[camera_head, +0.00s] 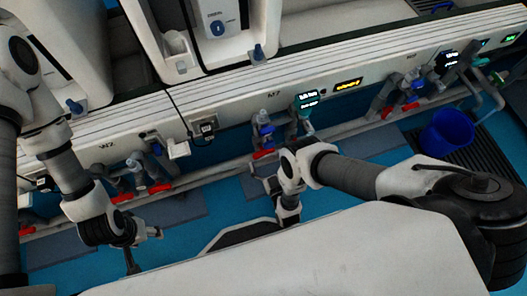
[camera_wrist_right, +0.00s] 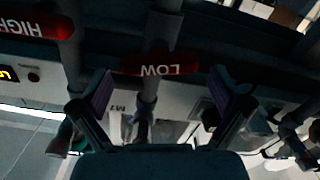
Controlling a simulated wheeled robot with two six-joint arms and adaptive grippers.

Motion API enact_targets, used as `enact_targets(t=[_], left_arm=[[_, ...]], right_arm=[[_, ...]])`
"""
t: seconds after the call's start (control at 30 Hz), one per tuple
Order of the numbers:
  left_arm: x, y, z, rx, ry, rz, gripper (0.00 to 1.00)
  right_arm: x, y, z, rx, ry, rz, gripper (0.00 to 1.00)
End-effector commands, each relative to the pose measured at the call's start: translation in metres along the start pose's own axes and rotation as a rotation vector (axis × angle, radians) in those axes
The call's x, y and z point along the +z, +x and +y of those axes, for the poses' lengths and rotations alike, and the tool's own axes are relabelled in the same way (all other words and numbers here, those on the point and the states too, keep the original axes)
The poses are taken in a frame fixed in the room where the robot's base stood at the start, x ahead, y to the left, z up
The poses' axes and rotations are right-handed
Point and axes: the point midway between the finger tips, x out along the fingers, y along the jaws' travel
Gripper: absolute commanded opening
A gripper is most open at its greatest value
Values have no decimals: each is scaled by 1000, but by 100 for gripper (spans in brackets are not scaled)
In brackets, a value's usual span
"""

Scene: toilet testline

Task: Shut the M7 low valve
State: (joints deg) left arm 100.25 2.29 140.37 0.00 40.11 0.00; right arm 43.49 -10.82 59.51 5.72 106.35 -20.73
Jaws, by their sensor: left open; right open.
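The M7 low valve has a red handle marked LOW (camera_wrist_right: 160,66), lying crosswise over its grey vertical pipe in the right wrist view, where the lettering is upside down. In the head view a red handle (camera_head: 262,154) shows under the M7 label (camera_head: 273,95). My right gripper (camera_wrist_right: 163,95) is open, its two fingers on either side of the pipe line, with the handle just beyond the tips; I cannot tell whether they touch it. In the head view the right gripper (camera_head: 272,184) is just below the handle. My left gripper (camera_head: 145,250) is open and empty at lower left.
A red HIGH handle (camera_wrist_right: 36,22) is close beside the LOW one. Other red valve handles (camera_head: 160,188) are along the pipe at left. A blue bucket (camera_head: 447,133) stands at right. The white bench front (camera_head: 235,110) runs above the valves.

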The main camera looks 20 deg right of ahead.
Motion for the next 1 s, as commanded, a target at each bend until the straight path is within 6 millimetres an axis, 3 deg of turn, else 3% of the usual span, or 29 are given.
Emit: enact_targets(t=[0.17, 0.4, 0.43, 0.57, 0.77, 1.0], left_arm=[[0, 4, 0, 0, 0, 0, 62], [0, 4, 0, 0, 0, 0, 62], [0, 4, 0, 0, 0, 0, 62], [0, 4, 0, 0, 0, 0, 62], [0, 4, 0, 0, 0, 0, 62], [0, 7, 0, 0, 0, 0, 62]], right_arm=[[1, 24, 0, 0, 0, 0, 100], [0, 27, 0, -1, 0, -2, 100], [0, 27, 0, -1, 0, -2, 96], [0, 27, 0, -1, 0, -2, 52], [0, 27, 0, -1, 25, -2, 52], [1, 26, 1, -1, 244, -3, 52]])
